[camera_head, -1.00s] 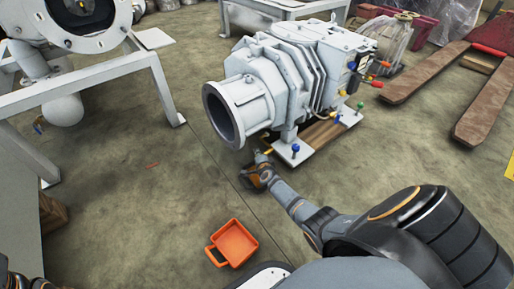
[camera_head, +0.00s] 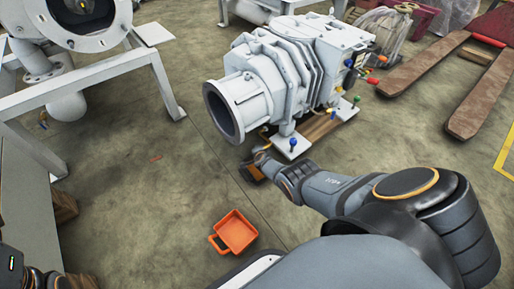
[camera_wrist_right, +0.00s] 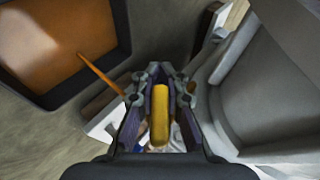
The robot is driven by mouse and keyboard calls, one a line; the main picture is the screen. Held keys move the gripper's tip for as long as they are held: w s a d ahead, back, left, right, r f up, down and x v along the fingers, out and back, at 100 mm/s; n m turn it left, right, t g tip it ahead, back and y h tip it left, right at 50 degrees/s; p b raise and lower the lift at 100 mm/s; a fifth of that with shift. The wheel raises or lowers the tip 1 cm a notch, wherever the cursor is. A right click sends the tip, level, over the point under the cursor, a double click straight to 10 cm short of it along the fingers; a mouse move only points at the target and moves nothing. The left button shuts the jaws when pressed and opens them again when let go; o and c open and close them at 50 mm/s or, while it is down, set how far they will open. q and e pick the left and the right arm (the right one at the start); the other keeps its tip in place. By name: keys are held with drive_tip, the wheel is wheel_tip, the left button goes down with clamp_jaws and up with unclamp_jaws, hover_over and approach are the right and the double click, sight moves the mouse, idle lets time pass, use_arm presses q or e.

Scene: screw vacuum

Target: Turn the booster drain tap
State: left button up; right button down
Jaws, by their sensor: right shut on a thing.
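The pale grey booster pump (camera_head: 270,80) stands on a low base in the middle of the head view, with its round open flange facing left. A yellow tap handle (camera_wrist_right: 160,112) shows in the right wrist view, between the two fingers of my right gripper (camera_wrist_right: 159,82), which is shut on it. In the head view my right gripper (camera_head: 252,168) is low by the pump's front base, below the flange; the handle is largely hidden there. Only parts of my left arm show at the lower left edge; its gripper is not in view.
An orange tray (camera_head: 236,232) lies on the floor in front. Blue and red knobs (camera_head: 372,80) stick out at the pump's right side. A pallet truck's forks (camera_head: 480,100) lie at right, and a white steel frame (camera_head: 95,75) stands at left.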

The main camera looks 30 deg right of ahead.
drive_tip(key=shift+s, duration=0.1)
drive_tip(key=c, duration=1.4)
unclamp_jaws()
drive_tip(key=shift+o, duration=0.2)
drive_tip(key=shift+a, duration=0.15)
